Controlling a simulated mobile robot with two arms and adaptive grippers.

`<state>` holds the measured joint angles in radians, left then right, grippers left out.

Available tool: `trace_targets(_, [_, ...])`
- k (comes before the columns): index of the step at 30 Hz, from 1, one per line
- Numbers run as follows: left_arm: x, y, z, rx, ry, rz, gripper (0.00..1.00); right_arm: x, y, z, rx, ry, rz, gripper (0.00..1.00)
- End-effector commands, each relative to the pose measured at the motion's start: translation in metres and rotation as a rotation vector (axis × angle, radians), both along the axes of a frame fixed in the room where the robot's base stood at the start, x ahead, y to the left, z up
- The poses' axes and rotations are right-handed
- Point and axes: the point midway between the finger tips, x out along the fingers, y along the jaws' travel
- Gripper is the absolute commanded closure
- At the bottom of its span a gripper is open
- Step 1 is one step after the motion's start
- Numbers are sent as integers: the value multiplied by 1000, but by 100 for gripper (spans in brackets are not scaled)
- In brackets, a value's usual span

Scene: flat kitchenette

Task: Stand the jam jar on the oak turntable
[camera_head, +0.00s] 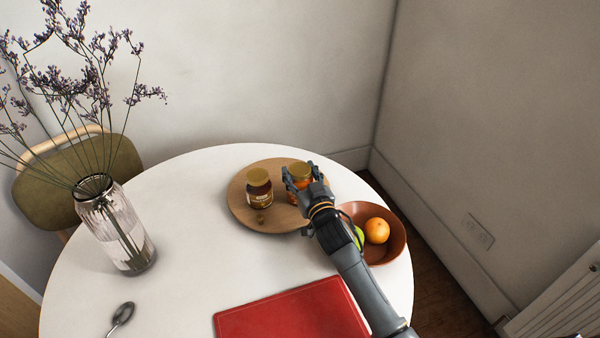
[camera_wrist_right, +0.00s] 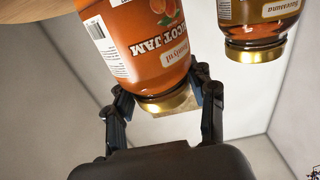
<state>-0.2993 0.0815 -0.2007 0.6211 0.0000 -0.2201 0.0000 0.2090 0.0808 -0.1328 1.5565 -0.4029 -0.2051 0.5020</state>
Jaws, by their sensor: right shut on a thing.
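The jam jar (camera_head: 293,184) is orange with a gold lid, in the head view at the right part of the round oak turntable (camera_head: 240,212). Its label shows in the wrist view, upside down, with "apricot jam" on the jar (camera_wrist_right: 150,45). My right gripper (camera_head: 304,178) is shut on the jar near its lid; the fingers (camera_wrist_right: 163,110) lie on both sides of it. The jar looks upright. Its base is hidden, so I cannot tell whether it touches the turntable. My left gripper is not in view.
A brown jar with a gold lid (camera_head: 259,187) stands on the turntable left of the jam jar, with a small brownish object (camera_head: 261,219) before it. A fruit bowl (camera_head: 397,235), red mat (camera_head: 290,312), spoon (camera_head: 122,315) and glass vase (camera_head: 128,235) are on the white table (camera_head: 190,270).

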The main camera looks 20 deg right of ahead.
Motion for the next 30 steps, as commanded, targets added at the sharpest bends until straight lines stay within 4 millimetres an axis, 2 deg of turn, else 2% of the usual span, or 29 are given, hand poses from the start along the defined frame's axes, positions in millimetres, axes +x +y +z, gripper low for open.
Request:
trace_targets(1, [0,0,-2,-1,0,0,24,0,0,-1,1,-4,1,100])
trace_targets(2, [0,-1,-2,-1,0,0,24,0,0,-3,0,1,0,43])
trace_targets(5, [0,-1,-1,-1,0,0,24,0,0,-3,0,1,0,22])
trace_targets(17, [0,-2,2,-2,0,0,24,-1,0,3,0,0,0,22])
trace_targets(20, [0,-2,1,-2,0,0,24,-14,-1,0,0,2,0,22])
trace_targets(30, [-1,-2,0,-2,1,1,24,-85,-3,-1,1,3,0,22])
